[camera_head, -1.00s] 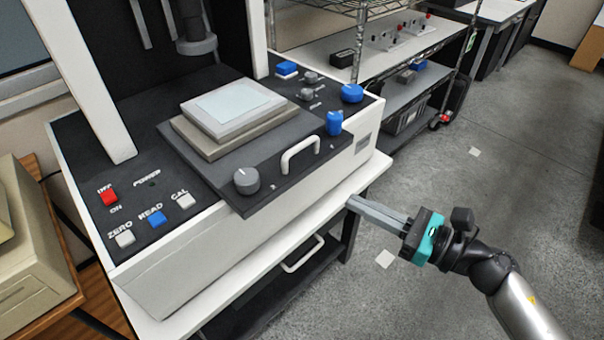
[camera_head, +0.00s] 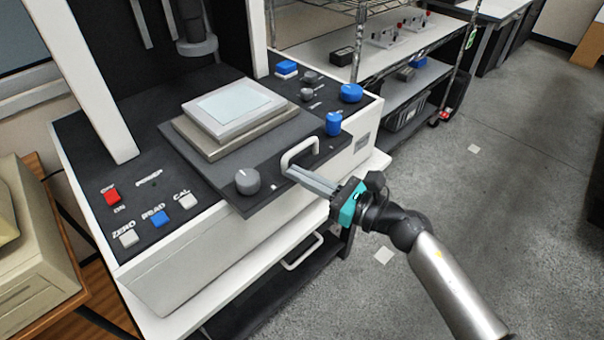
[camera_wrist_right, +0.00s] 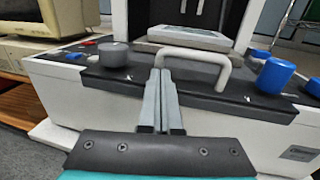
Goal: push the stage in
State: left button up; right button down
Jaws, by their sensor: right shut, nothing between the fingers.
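The stage (camera_head: 280,190) is a dark plate on top of the white measuring machine, its front edge jutting past the machine's front face. It carries a pale plate (camera_head: 215,103), a grey knob (camera_head: 247,181) and a white handle (camera_head: 300,152). In the right wrist view the stage's front edge (camera_wrist_right: 215,100) and the handle (camera_wrist_right: 226,72) lie straight ahead. My right gripper (camera_head: 288,172) is shut and empty, its fingertips close to the handle; in the wrist view the fingertips (camera_wrist_right: 158,72) overlap the handle's left end. I cannot tell whether they touch. My left gripper is not in view.
Red, white and blue buttons (camera_head: 157,217) sit on the machine's left top. A blue knob (camera_head: 333,123) stands right of the handle. A white lower handle (camera_head: 300,253) is under the table. A wire shelf (camera_head: 400,80) stands behind right. The floor at right is clear.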

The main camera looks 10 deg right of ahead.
jog(key=b, duration=0.3)
send_near(246, 135)
jog(key=x, duration=0.5)
jog(key=shift+a+f, duration=0.35)
jog(key=shift+w+a+r, duration=0.1)
jog(key=shift+w, duration=0.05)
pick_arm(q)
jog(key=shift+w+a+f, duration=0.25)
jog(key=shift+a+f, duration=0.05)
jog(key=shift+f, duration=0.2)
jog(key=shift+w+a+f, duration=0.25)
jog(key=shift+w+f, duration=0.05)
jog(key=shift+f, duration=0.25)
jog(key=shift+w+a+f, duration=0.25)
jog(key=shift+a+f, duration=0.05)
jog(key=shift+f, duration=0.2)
pick_arm(e)
jog(key=shift+r, duration=0.2)
